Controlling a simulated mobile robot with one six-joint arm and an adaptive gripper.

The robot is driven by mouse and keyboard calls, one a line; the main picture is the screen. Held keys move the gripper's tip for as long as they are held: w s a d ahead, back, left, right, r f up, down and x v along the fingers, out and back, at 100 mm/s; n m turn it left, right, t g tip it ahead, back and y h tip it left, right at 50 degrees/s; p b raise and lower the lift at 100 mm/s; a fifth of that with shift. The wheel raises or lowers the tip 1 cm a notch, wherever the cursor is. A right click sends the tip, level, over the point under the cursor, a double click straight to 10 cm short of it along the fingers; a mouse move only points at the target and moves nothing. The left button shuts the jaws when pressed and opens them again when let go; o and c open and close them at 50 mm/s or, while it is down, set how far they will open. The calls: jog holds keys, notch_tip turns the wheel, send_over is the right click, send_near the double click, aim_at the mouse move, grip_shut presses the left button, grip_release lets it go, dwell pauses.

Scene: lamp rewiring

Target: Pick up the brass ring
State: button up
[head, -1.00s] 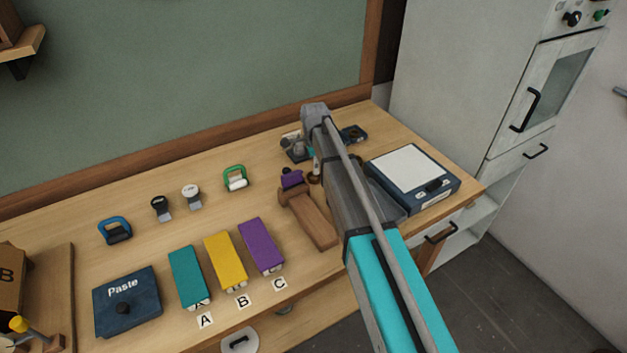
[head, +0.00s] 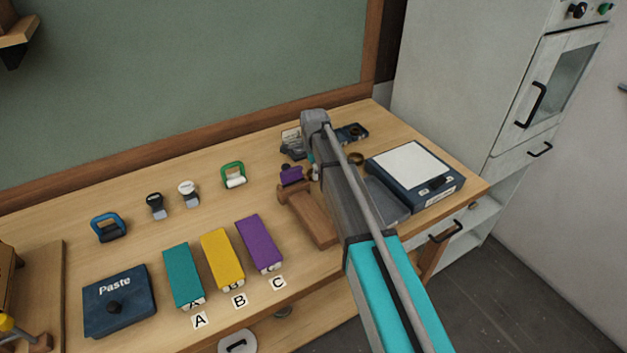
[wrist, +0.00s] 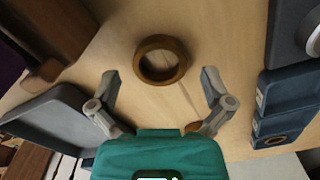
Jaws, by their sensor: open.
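The brass ring (wrist: 181,72) lies flat on the wooden worktop in the wrist view, just beyond my open fingertips and near the midline between them. In the head view a small brown ring (head: 356,158) shows on the worktop just right of my arm. My gripper (wrist: 160,84) is open and empty, its two grey fingers spread on either side below the ring. In the head view the fingers are hidden behind my arm. A second brownish round piece (wrist: 192,127) shows partly by the right finger.
A dark blue device with a pale top (head: 412,164) and a grey tray (head: 386,200) stand right of my arm. A wooden stand (head: 308,215) with a purple piece is left of it. Blue parts (wrist: 285,110) lie right in the wrist view.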

jog(key=shift+f+b, duration=0.3)
jog(key=shift+f, duration=0.2)
jog(key=c, duration=1)
jog(key=shift+r, duration=0.15)
jog(key=shift+r+p, duration=0.85)
jog(key=shift+p, duration=0.2)
jog(key=s+d+r+p, duration=0.5)
jog(key=s+r+p, duration=0.6)
jog(key=s, duration=0.2)
jog(key=shift+d, duration=0.15)
